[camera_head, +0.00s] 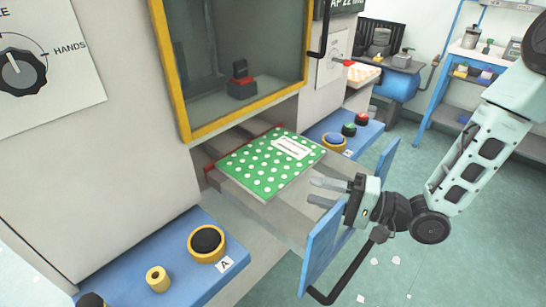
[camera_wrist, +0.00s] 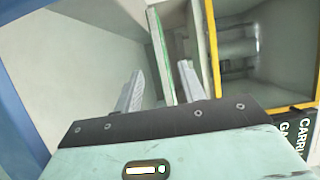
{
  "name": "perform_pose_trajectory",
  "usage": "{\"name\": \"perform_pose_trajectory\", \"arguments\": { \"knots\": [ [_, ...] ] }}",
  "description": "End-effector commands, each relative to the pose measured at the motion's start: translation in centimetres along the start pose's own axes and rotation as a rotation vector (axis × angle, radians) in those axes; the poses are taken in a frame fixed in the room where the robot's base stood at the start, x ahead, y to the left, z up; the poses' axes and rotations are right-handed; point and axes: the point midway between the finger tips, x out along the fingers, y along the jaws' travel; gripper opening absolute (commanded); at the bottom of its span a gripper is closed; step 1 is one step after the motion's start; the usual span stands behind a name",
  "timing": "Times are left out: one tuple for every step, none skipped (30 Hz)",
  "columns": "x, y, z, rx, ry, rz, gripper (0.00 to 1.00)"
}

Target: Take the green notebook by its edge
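The green notebook (camera_head: 268,163) with white dots and a white label lies across the top of an open drawer (camera_head: 283,216) in the head view. In the wrist view the notebook (camera_wrist: 160,55) shows nearly edge-on, as a thin strip with a green line. My gripper (camera_head: 328,192) is open and empty, just to the right of the notebook's near right edge. In the wrist view the two fingertips of my gripper (camera_wrist: 161,80) stand apart, with the notebook's edge between or just beyond them. I cannot tell whether they touch it.
The drawer's blue front panel (camera_head: 325,245) with a dark handle stands close below my gripper. A yellow-framed window (camera_head: 243,112) rises behind the notebook. Blue ledges with buttons flank the drawer, the left one with a black button (camera_head: 206,241). Open floor lies at the right.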

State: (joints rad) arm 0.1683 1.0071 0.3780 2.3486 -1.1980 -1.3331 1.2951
Motion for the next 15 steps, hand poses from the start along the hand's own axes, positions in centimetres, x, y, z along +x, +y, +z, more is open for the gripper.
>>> {"name": "perform_pose_trajectory", "arguments": {
  "knots": [
    [0.3, -0.1, 0.0, 0.0, -0.001, 0.0, 0.4],
    [0.6, -0.1, 0.0, -0.001, -0.001, 0.0, 0.4],
    [1.1, -0.1, -0.1, -0.001, -0.002, 0.0, 0.4],
    [1.5, -0.2, -0.1, -0.002, -0.003, -0.001, 0.4],
    [2.0, -0.2, -0.1, -0.002, -0.003, -0.001, 0.4],
    [2.6, -0.2, -0.2, -0.003, -0.003, -0.001, 0.4],
    [3.1, -0.2, -0.3, -0.003, -0.003, -0.001, 0.4],
    [3.5, -0.2, -0.3, -0.002, -0.003, -0.001, 0.4],
    [4.0, -0.1, -0.3, -0.001, -0.002, -0.001, 0.4],
    [4.4, -0.1, -0.3, -0.002, -0.001, -0.001, 0.4],
    [4.7, -0.1, -0.3, -0.001, -0.002, -0.001, 0.4],
    [5.0, -0.1, -0.3, -0.001, -0.001, -0.001, 0.4],
    [5.1, -0.1, -0.3, -0.001, -0.001, -0.001, 0.4],
    [5.2, -0.1, -0.3, 0.0, 0.0, -0.001, 0.4],
    [5.3, -0.1, -0.4, 0.0, 0.001, 0.0, 0.4]
  ]
}}
